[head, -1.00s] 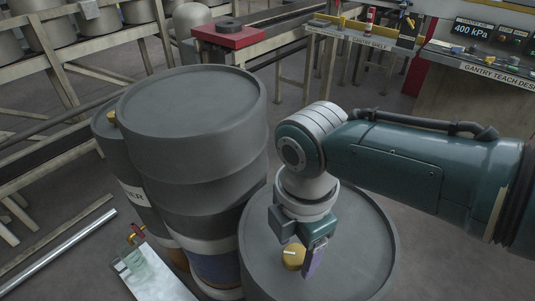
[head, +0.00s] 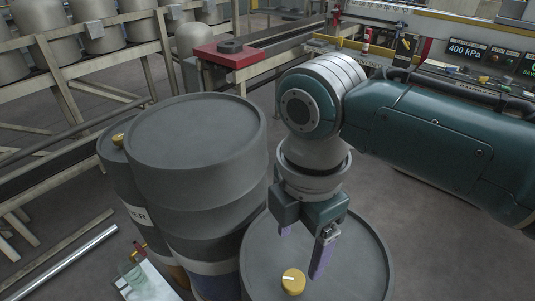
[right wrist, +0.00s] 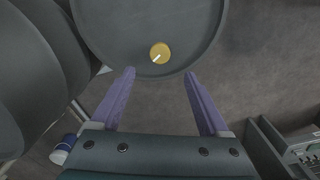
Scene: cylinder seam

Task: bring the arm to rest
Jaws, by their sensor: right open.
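My right gripper (head: 302,252) is open, with purple fingers pointing down above the near grey drum (head: 347,277). In the right wrist view the fingers (right wrist: 158,88) stand wide apart with nothing between them. A yellow round cap with a white mark (head: 293,281) sits on the drum's top, apart from the fingers; it also shows beyond the fingertips in the right wrist view (right wrist: 160,53). My right arm reaches in from the right side of the head view. My left gripper is out of view.
A taller grey drum (head: 196,135) stands close left of my gripper, with another capped drum (head: 116,172) behind it. A gantry desk with a 400 kPa display (head: 465,50) is at the back right. A red block (head: 233,50) sits on a rail. Open floor lies to the right.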

